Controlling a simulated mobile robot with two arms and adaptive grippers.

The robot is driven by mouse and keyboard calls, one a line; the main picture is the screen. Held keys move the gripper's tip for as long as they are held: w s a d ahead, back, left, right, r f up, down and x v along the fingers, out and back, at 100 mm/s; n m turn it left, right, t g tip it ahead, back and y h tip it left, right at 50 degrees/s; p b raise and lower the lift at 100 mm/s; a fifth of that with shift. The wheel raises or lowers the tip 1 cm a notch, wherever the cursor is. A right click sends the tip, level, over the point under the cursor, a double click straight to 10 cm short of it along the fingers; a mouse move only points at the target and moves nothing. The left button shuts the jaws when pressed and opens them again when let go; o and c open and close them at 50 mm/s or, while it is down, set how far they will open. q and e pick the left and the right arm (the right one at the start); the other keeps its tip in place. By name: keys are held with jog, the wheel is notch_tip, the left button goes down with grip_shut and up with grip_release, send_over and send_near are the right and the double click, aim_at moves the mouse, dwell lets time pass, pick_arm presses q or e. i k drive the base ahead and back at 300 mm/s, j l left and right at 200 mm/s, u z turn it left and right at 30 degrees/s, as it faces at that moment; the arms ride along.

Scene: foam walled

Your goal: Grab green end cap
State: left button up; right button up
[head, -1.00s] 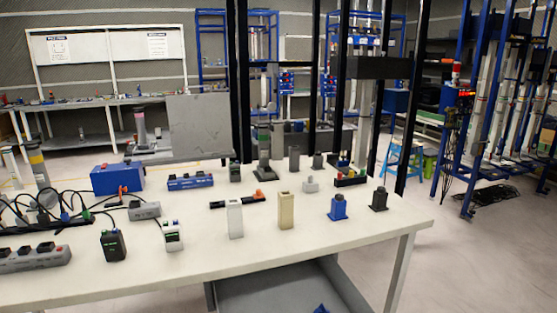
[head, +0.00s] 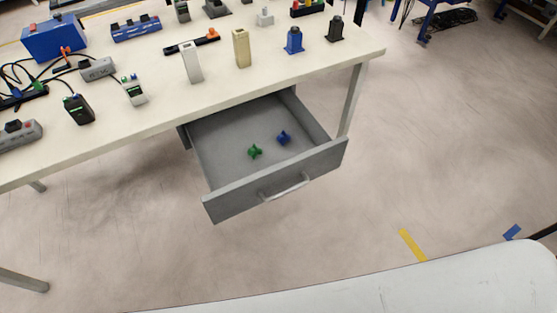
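A small green end cap (head: 255,151) lies on the floor of the open grey drawer (head: 225,135) under the table. A small blue piece (head: 284,138) lies just to its right in the same drawer. The drawer's front panel has a light handle (head: 285,188). Neither of my grippers shows in the head view.
The white table (head: 150,112) above the drawer holds a white block (head: 191,62), a beige block (head: 241,47), a blue piece (head: 294,40), a dark piece (head: 335,29) and cabled devices at left.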

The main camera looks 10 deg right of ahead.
aim_at(253, 151)
jog(key=i+j+z, duration=0.15)
jog(key=j+z, duration=0.2)
jog(key=j, duration=0.45)
jog(key=j+z, duration=0.3)
jog(key=j, duration=0.55)
jog(key=i, duration=0.05)
